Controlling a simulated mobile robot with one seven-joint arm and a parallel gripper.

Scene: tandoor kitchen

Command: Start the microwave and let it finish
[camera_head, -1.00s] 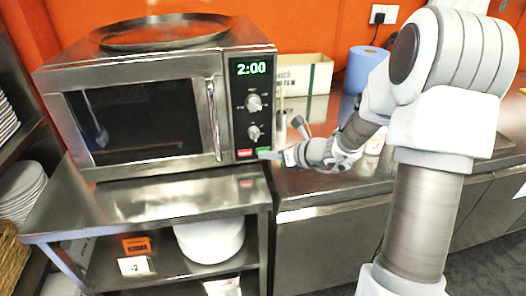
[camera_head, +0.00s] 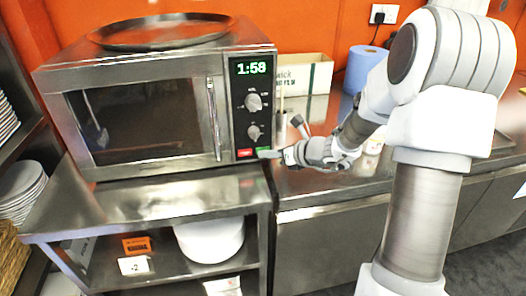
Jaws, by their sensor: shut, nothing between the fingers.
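The steel microwave (camera_head: 150,120) stands on a metal shelf unit, its door shut with a vertical handle (camera_head: 213,118) at the door's right side. Its display (camera_head: 251,67) reads 1:58 in green. Below the display are two knobs (camera_head: 254,102), then a red button (camera_head: 244,153) and a green button (camera_head: 264,150) at the bottom of the panel. My gripper (camera_head: 268,155) is shut and empty, its tip at the green button's lower edge. I cannot tell whether the tip touches it.
A round dark tray (camera_head: 160,31) lies on top of the microwave. A box (camera_head: 303,75) and a blue paper roll (camera_head: 364,68) stand on the counter to the right. The shelf top in front of the microwave (camera_head: 150,203) is clear.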

